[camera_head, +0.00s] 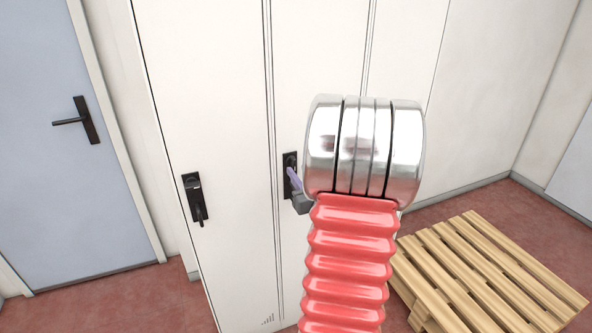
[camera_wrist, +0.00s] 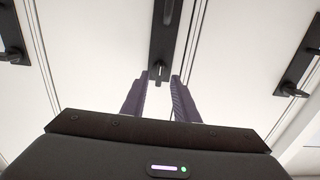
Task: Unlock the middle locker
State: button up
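The white middle locker door (camera_head: 320,55) stands upright and closed. Its black lock plate (camera_head: 290,160) is partly covered by my gripper (camera_head: 291,178) in the head view. In the wrist view the black plate (camera_wrist: 165,35) is ahead at the top centre, with a small dark key or knob (camera_wrist: 158,71) at its lower end. My gripper (camera_wrist: 159,78) has its two purple-grey fingers apart, one on each side just below the small part. I see nothing held between them. Whether the fingers touch the part cannot be told.
The left locker's black handle (camera_head: 196,199) is beside the middle one. Another black handle (camera_wrist: 298,72) shows at the right in the wrist view. A wooden pallet (camera_head: 490,272) lies on the red floor at right. A blue door (camera_head: 60,150) is at left.

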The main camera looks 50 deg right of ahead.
jog(key=v, duration=1)
jog(key=shift+f, duration=0.1)
dwell(0.3)
jog(key=w+a+r+n+g+y, duration=0.1)
jog(key=w+a+r+g, duration=0.15)
jog(key=w+a, duration=0.4)
jog(key=w+a+r+n+g+y, duration=0.1)
jog(key=w+a+g+y, duration=0.2)
jog(key=a, duration=0.7)
jog(key=s+a+n+g+y, duration=0.1)
jog(key=s+a, duration=0.2)
jog(key=a, duration=0.5)
jog(key=s+a+n+g+y, duration=0.2)
jog(key=s+a, duration=0.2)
jog(key=a, duration=0.5)
jog(key=s+a+n+g+y, duration=0.1)
jog(key=s+a, duration=0.3)
jog(key=a, duration=0.5)
jog(key=shift+s+a+y, duration=0.25)
jog(key=shift+y, duration=0.35)
jog(key=shift+r, duration=0.1)
